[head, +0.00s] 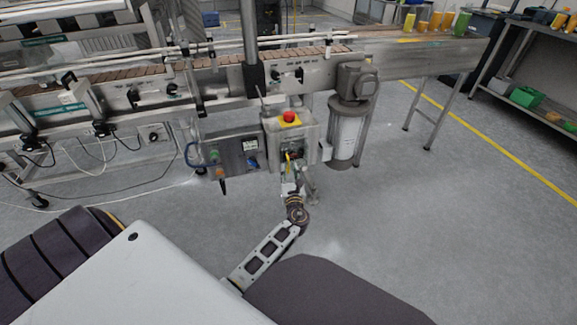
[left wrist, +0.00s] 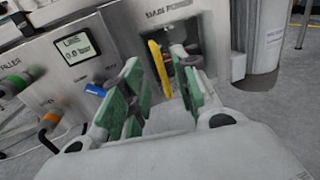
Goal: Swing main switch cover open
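The main switch cover is a yellow flap (left wrist: 160,70), seen nearly edge-on in front of a dark recess under the "MAIN POWER" lettering. In the head view it is a thin yellow strip (head: 288,160) on the front of the grey switch box (head: 308,132). My left gripper (left wrist: 155,62) is open, its green-padded fingers on either side of the flap. Whether a pad touches it I cannot tell. In the head view my left gripper (head: 291,175) is small, in front of the box. The switch inside the recess is mostly hidden. My right gripper is not in view.
A red emergency button (head: 289,117) tops the switch box. A motor with a cylinder (head: 347,130) stands right. The conveyor (head: 220,75) runs behind.

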